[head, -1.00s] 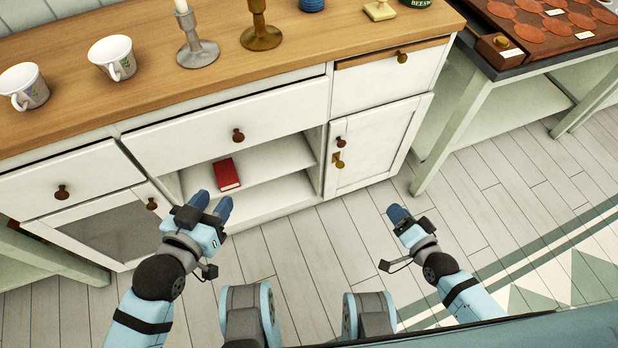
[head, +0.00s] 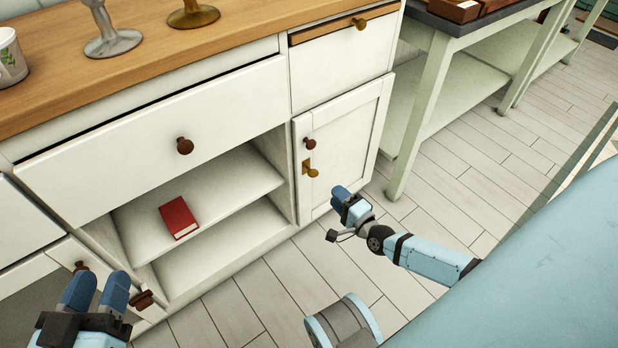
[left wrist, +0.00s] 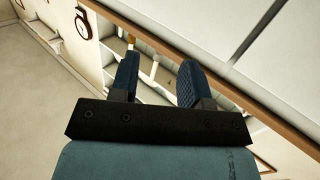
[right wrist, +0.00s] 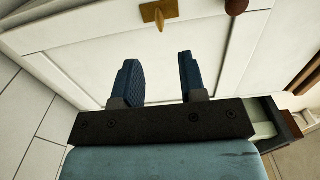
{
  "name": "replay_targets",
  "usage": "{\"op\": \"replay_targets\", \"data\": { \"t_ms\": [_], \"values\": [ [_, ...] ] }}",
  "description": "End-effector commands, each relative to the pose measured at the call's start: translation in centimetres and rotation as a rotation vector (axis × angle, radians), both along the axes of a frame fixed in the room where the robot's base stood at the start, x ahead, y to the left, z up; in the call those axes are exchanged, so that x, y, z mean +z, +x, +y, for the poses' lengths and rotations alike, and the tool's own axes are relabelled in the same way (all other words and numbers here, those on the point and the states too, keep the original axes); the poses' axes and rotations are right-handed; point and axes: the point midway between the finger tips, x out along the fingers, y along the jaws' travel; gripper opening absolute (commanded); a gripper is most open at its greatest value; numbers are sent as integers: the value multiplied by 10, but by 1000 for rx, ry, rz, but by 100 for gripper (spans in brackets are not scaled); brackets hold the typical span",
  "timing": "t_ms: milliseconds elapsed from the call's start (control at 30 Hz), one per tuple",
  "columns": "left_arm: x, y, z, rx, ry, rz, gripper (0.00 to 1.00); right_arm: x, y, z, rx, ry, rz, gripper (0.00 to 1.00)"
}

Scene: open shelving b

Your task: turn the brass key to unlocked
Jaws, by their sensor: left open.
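The brass key (head: 312,171) sits in a brass lock plate on the white cabinet door (head: 340,150), below a round brown knob (head: 309,143). In the right wrist view the brass key (right wrist: 160,14) is at the top edge, beyond the fingertips; its exact turn is hard to tell. My right gripper (head: 343,192) is in front of the door's lower right part, apart from the key. Its fingers (right wrist: 157,62) are spread with nothing between them. My left gripper (head: 97,280) is open and empty at the lower left, in front of the cabinet's left side.
An open shelf bay left of the door holds a red book (head: 178,217). Drawers with knobs (head: 185,146) are above. A green-legged table (head: 420,100) stands right of the cabinet. The wooden top carries a candlestick (head: 112,40) and a cup (head: 10,60). Floor before the door is clear.

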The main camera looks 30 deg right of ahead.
Motion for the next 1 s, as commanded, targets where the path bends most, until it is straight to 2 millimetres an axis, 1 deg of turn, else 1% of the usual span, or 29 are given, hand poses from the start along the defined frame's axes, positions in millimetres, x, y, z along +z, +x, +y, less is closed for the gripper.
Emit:
{"op": "replay_targets", "data": {
  "t_ms": [33,300,400,500,600,700,967,1000],
  "values": [
    [-4,2,1,1,12,-22,43,-3,12,1,-1,0,-5,38],
    [-2,11,7,7,80,-139,43,-3,70,6,-1,0,-4,38],
    [-1,13,9,9,101,-173,43,-2,87,7,-1,1,-3,38],
    [0,15,10,13,116,-199,43,-2,99,8,-1,0,-2,38],
    [2,17,10,14,123,-219,43,-1,107,8,0,0,-1,38],
    [4,17,10,14,125,-231,43,0,110,9,0,0,-1,38],
    [5,16,12,11,135,-236,43,0,111,9,0,-1,0,38],
    [5,16,12,10,136,-236,43,0,111,9,0,-1,0,29]
  ]
}}
